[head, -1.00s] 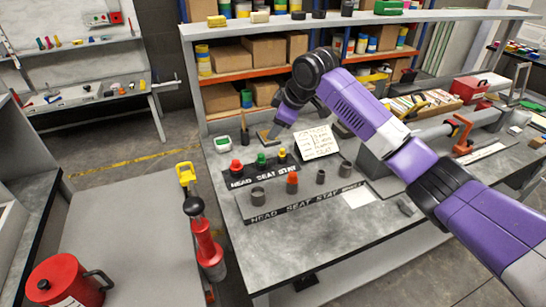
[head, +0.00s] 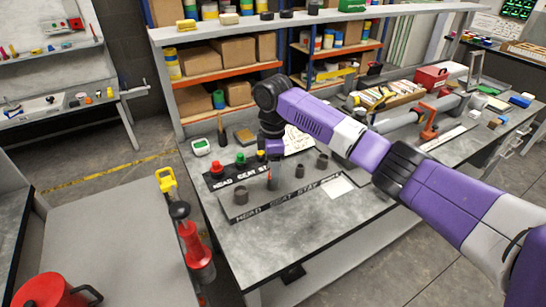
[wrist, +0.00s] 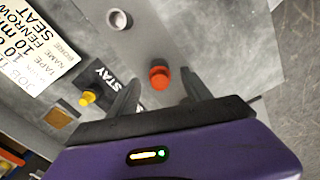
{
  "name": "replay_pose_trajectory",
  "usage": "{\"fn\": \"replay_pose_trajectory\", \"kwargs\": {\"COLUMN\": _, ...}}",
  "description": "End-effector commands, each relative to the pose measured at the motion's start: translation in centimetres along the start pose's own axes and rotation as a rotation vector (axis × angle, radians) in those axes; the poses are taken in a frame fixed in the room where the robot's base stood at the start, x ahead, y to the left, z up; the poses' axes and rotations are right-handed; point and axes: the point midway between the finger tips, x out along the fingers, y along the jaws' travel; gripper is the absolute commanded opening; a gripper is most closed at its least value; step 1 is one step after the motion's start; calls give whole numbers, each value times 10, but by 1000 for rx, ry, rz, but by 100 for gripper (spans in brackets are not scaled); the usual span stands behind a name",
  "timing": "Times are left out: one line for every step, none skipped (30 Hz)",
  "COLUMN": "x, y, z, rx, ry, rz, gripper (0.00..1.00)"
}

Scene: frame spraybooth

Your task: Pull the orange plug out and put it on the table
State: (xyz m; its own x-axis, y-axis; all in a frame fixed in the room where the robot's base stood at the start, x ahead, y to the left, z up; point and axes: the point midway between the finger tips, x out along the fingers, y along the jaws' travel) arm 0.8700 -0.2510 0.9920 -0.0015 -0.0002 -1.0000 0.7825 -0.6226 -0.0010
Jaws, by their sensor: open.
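The orange plug (wrist: 159,77) shows in the wrist view as a round orange cap on the grey plate, between and slightly beyond my fingertips. My gripper (wrist: 161,88) is open, with one dark finger on each side of the plug and no visible contact. In the head view my gripper (head: 272,176) points down over the labelled socket board (head: 290,201) and hides most of the plug. The table (head: 310,228) has a clear grey top in front of the board.
Grey sockets (head: 241,196) stand on the board either side of my gripper. Behind it, a black strip holds a red plug (head: 217,168), a green plug (head: 240,158) and a yellow plug (wrist: 88,98).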

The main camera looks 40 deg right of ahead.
Motion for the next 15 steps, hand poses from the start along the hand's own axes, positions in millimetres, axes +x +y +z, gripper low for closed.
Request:
{"fn": "replay_pose_trajectory", "kwargs": {"x": 5, "y": 0, "z": 0, "rx": 0, "ry": -2, "rz": -2, "gripper": 57}}
{"fn": "replay_pose_trajectory", "kwargs": {"x": 7, "y": 0, "z": 0, "rx": 0, "ry": -1, "rz": -1, "gripper": 57}}
{"fn": "replay_pose_trajectory", "kwargs": {"x": 10, "y": 0, "z": 0, "rx": 1, "ry": 0, "rz": -1, "gripper": 57}}
{"fn": "replay_pose_trajectory", "kwargs": {"x": 12, "y": 0, "z": 0, "rx": 1, "ry": 0, "rz": 0, "gripper": 57}}
{"fn": "replay_pose_trajectory", "kwargs": {"x": 14, "y": 0, "z": 0, "rx": 1, "ry": 0, "rz": -1, "gripper": 57}}
{"fn": "replay_pose_trajectory", "kwargs": {"x": 15, "y": 0, "z": 0, "rx": 1, "ry": -1, "rz": -1, "gripper": 57}}
{"fn": "replay_pose_trajectory", "kwargs": {"x": 16, "y": 0, "z": 0, "rx": 1, "ry": -1, "rz": -1, "gripper": 57}}
{"fn": "replay_pose_trajectory", "kwargs": {"x": 16, "y": 0, "z": 0, "rx": 1, "ry": 0, "rz": 0, "gripper": 57}}
{"fn": "replay_pose_trajectory", "kwargs": {"x": 17, "y": 0, "z": 0, "rx": 0, "ry": 0, "rz": 0, "gripper": 57}}
{"fn": "replay_pose_trajectory", "kwargs": {"x": 17, "y": 0, "z": 0, "rx": 0, "ry": 0, "rz": 0, "gripper": 57}}
{"fn": "replay_pose_trajectory", "kwargs": {"x": 17, "y": 0, "z": 0, "rx": 0, "ry": 0, "rz": 0, "gripper": 57}}
{"fn": "replay_pose_trajectory", "kwargs": {"x": 17, "y": 0, "z": 0, "rx": 0, "ry": 0, "rz": 0, "gripper": 57}}
{"fn": "replay_pose_trajectory", "kwargs": {"x": 17, "y": 0, "z": 0, "rx": 0, "ry": 0, "rz": 0, "gripper": 57}}
{"fn": "replay_pose_trajectory", "kwargs": {"x": 17, "y": 0, "z": 0, "rx": 0, "ry": 0, "rz": 0, "gripper": 57}}
{"fn": "replay_pose_trajectory", "kwargs": {"x": 17, "y": 0, "z": 0, "rx": 0, "ry": 0, "rz": 0, "gripper": 53}}
